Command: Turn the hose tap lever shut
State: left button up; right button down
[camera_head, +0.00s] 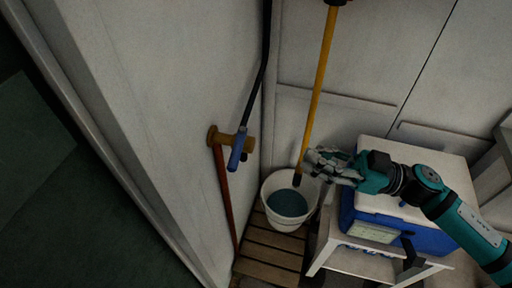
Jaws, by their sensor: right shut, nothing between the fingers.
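The hose tap (218,137) is a brass-coloured fitting on the white wall left of centre. Its blue lever (237,152) hangs downward at a slant in front of the brass body. A dark red pipe (225,195) runs down from the tap. My right gripper (312,162) is shut and empty, to the right of the lever and clearly apart from it, above the bucket's right side. My left gripper does not show.
A white bucket (286,222) with bluish contents stands on wooden slats (262,272) below the tap. A yellow pole (318,85) leans over it. A black hose (262,75) hangs above the lever. A blue cooler with a white lid (381,146) sits on a white stand at right.

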aim_at(237, 149)
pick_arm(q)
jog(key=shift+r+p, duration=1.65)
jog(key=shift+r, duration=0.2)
pick_arm(e)
jog(key=f+x, duration=0.2)
jog(key=x, duration=0.9)
jog(key=shift+a+f, duration=0.25)
jog(key=shift+f, duration=0.1)
jog(key=shift+w, duration=0.1)
